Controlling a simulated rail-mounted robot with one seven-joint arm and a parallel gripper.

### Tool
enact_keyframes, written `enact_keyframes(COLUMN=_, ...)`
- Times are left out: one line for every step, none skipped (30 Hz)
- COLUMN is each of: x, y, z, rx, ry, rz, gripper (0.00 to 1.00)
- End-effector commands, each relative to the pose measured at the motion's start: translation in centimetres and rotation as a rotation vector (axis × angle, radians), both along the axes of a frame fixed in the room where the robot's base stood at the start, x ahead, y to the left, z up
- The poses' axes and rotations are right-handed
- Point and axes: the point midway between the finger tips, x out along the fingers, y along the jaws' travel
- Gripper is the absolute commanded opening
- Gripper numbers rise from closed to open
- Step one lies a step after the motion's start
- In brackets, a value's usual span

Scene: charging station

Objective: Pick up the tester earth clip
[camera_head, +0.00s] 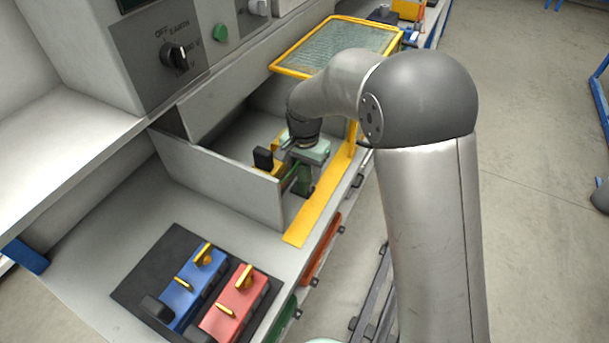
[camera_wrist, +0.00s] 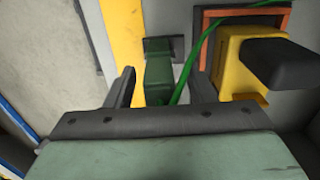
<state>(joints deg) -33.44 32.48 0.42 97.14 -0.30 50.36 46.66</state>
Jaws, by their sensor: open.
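The tester earth clip appears to be the small green block (camera_wrist: 159,82) with a dark end, seen in the wrist view between the fingers of my gripper (camera_wrist: 163,74). The fingers are open, one on each side, with visible gaps to the block. A thin green cable (camera_wrist: 193,55) runs beside it. In the head view the green clip (camera_head: 304,181) stands in the bay just below my gripper (camera_head: 303,166), partly hidden by it. I cannot tell how deep the clip lies between the fingers.
A yellow tester (camera_wrist: 237,62) with a black part (camera_wrist: 280,62) and an orange frame (camera_wrist: 284,14) sits close to the right finger. Grey partition walls (camera_head: 225,180) flank the bay. A yellow strip (camera_head: 318,210) edges the bench. Blue (camera_head: 185,293) and red (camera_head: 233,308) units lie in front.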

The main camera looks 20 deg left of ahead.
Motion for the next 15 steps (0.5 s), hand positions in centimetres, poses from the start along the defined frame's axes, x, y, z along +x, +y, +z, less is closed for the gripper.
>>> enact_keyframes(x=0.0, y=0.0, z=0.01, rx=0.0, ry=0.0, rz=0.0, gripper=0.49)
enact_keyframes(x=0.0, y=0.0, z=0.02, rx=0.0, ry=0.0, rz=0.0, gripper=0.49)
enact_keyframes(x=0.0, y=0.0, z=0.03, rx=0.0, ry=0.0, rz=0.0, gripper=0.46)
enact_keyframes(x=0.0, y=0.0, z=0.03, rx=0.0, ry=0.0, rz=0.0, gripper=0.38)
enact_keyframes(x=0.0, y=0.0, z=0.03, rx=0.0, ry=0.0, rz=0.0, gripper=0.3)
enact_keyframes(x=0.0, y=0.0, z=0.04, rx=0.0, ry=0.0, rz=0.0, gripper=0.18)
enact_keyframes(x=0.0, y=0.0, z=0.04, rx=0.0, ry=0.0, rz=0.0, gripper=0.1)
enact_keyframes(x=0.0, y=0.0, z=0.05, rx=0.0, ry=0.0, rz=0.0, gripper=0.02)
enact_keyframes(x=0.0, y=0.0, z=0.05, rx=0.0, ry=0.0, rz=0.0, gripper=0.0)
enact_keyframes(x=0.0, y=0.0, z=0.05, rx=0.0, ry=0.0, rz=0.0, gripper=0.0)
enact_keyframes(x=0.0, y=0.0, z=0.07, rx=0.0, ry=0.0, rz=0.0, gripper=0.0)
enact_keyframes(x=0.0, y=0.0, z=0.08, rx=0.0, ry=0.0, rz=0.0, gripper=0.0)
enact_keyframes(x=0.0, y=0.0, z=0.08, rx=0.0, ry=0.0, rz=0.0, gripper=0.0)
enact_keyframes(x=0.0, y=0.0, z=0.08, rx=0.0, ry=0.0, rz=0.0, gripper=0.0)
enact_keyframes(x=0.0, y=0.0, z=0.08, rx=0.0, ry=0.0, rz=0.0, gripper=0.0)
